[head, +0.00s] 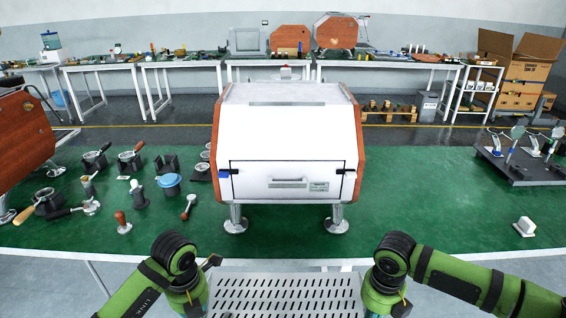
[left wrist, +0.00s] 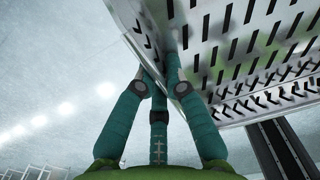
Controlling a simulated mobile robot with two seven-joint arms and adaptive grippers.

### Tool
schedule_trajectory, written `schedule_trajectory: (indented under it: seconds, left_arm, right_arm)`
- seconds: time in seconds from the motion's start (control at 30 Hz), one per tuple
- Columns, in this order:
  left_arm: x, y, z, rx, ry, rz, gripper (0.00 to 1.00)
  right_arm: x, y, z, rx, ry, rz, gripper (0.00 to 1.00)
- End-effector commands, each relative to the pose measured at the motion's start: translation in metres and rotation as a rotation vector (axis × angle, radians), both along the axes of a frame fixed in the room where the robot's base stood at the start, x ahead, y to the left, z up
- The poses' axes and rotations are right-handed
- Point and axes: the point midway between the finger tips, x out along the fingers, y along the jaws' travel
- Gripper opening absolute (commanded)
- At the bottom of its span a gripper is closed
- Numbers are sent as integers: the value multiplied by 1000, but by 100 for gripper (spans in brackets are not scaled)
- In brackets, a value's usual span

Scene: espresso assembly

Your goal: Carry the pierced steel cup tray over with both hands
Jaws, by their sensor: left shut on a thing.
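The pierced steel cup tray (head: 285,279) is at the bottom middle of the head view, in front of the green table, with its near part cut off by the frame. In the left wrist view the tray (left wrist: 232,22) fills the upper right, its slotted faces seen from close by. My left gripper (left wrist: 166,72) is shut on the tray's edge, its teal fingers at the metal. My right gripper (head: 384,302) is beside the tray's right edge; its fingers are hidden, so I cannot tell whether it grips.
A white espresso machine with wooden side panels (head: 290,135) stands on the green table (head: 420,200) ahead. Portafilters, a tamper (head: 122,222) and other small tools lie to the left. A dark stand (head: 515,170) and a small white block (head: 524,226) are to the right.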

Motion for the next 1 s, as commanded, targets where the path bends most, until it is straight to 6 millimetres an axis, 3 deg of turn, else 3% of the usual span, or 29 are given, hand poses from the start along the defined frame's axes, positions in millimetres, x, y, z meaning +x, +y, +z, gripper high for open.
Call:
schedule_trajectory:
  seconds: [0.47,1.0]
  left_arm:
    - [3,2,8,5,-1,2,0]
    - [23,3,76,4,-2,2,0]
  right_arm:
    - [4,-2,9,-5,-3,-5,0]
    - [24,-2,76,-4,-5,-5,0]
